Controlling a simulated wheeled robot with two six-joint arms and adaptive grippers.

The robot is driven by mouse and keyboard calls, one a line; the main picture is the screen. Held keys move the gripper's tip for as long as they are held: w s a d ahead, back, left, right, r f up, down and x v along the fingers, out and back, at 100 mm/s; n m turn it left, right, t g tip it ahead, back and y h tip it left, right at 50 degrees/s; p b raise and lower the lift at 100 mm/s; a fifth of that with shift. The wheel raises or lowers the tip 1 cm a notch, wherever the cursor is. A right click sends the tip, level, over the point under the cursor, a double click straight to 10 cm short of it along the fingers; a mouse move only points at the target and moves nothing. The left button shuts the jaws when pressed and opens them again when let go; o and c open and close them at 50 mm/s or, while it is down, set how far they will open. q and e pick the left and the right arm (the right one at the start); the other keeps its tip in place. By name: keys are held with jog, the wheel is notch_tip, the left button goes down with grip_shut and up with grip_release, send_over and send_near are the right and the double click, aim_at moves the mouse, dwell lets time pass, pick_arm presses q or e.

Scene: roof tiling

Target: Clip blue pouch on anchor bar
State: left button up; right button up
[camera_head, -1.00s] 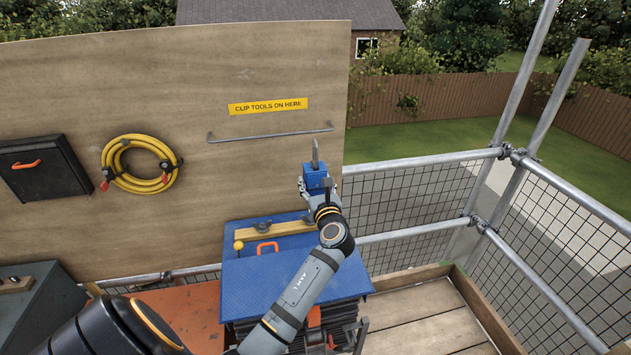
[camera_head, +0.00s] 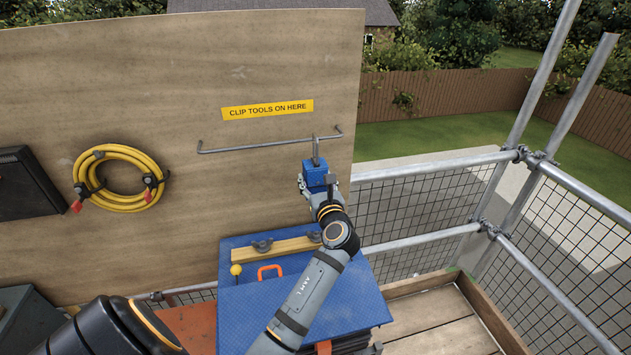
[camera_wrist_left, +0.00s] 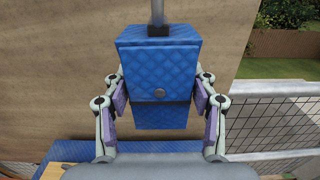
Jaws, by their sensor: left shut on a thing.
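The blue pouch (camera_head: 318,177) is held upright by my left gripper (camera_head: 319,190), with a grey clip (camera_head: 316,150) standing up from its top. In the left wrist view the pouch (camera_wrist_left: 159,75) sits between both fingers (camera_wrist_left: 160,100), which press on its sides. The anchor bar (camera_head: 262,146) is a thin grey rail on the plywood board, under a yellow sign (camera_head: 268,110) reading "CLIP TOOLS ON HERE". In the head view the clip's upper end overlaps the bar near its right end. I cannot tell whether they touch. My right gripper is not in view.
A blue box (camera_head: 250,310) with an orange handle and a wooden strip stands below the pouch. A coiled yellow hose (camera_head: 118,178) and a black case (camera_head: 27,183) hang on the plywood board (camera_head: 230,60) to the left. Mesh railing (camera_head: 430,215) lies to the right.

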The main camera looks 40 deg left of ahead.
pick_arm(q)
jog(key=shift+w+a, duration=0.1)
jog(key=shift+s+d+r, duration=0.25)
jog(key=shift+d+r, duration=0.05)
jog(key=shift+w+a+f+p, duration=0.1)
jog(key=shift+a+p, duration=0.05)
jog(key=shift+p, duration=0.35)
jog(key=shift+w+a, duration=0.3)
jog(key=shift+w+a+p, duration=0.2)
jog(key=shift+a+p, duration=0.05)
jog(key=shift+p, duration=0.05)
dwell(0.3)
